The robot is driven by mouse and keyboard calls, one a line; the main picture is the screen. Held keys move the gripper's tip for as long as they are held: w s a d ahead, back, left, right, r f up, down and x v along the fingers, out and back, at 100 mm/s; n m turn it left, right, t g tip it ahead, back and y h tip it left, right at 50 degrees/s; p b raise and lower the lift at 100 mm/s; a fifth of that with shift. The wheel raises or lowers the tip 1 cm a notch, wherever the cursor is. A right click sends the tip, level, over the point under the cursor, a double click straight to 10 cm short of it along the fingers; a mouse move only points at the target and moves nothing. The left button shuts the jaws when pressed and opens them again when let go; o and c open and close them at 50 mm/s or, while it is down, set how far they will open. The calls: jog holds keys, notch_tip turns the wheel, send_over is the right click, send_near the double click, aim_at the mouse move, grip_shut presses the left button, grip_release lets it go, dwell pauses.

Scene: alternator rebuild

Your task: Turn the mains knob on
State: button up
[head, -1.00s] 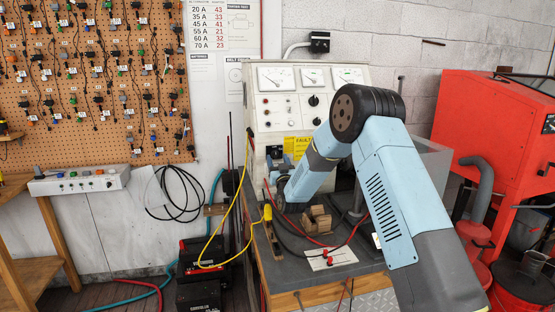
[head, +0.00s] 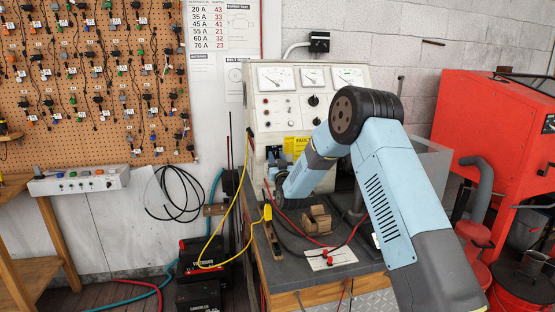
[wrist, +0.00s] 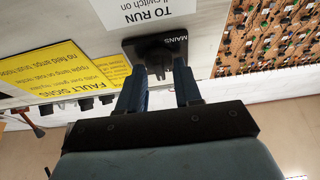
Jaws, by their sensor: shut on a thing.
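The mains knob (wrist: 157,54) is black and sits on a dark plate lettered MAINS (wrist: 178,39) on the pale panel, in the wrist view. My gripper (wrist: 158,72) has its two blue fingers on either side of the knob, shut on it. In the head view my gripper (head: 277,156) is at the lower left of the white test bench panel (head: 290,130). There the knob is hidden behind my gripper and arm. I cannot tell the knob's switch position.
A yellow fault signs notice (wrist: 62,75) and a white TO RUN notice (wrist: 150,10) are close to the knob. The bench top (head: 345,272) carries leads and a wooden block (head: 316,219). A red cabinet (head: 480,125) stands at the right.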

jog(key=shift+c, duration=0.9)
jog(key=shift+m, duration=0.3)
jog(key=m+h, duration=0.2)
jog(key=m, duration=0.2)
jog(key=m+h, duration=0.2)
jog(key=m, duration=0.1)
jog(key=shift+m, duration=0.4)
jog(key=m+h, duration=0.2)
jog(key=m, duration=0.2)
jog(key=shift+h, duration=0.3)
jog(key=shift+d+m+g+h, duration=0.15)
jog(key=shift+m+g+h, duration=0.45)
jog(key=shift+m, duration=1.3)
jog(key=o, duration=1)
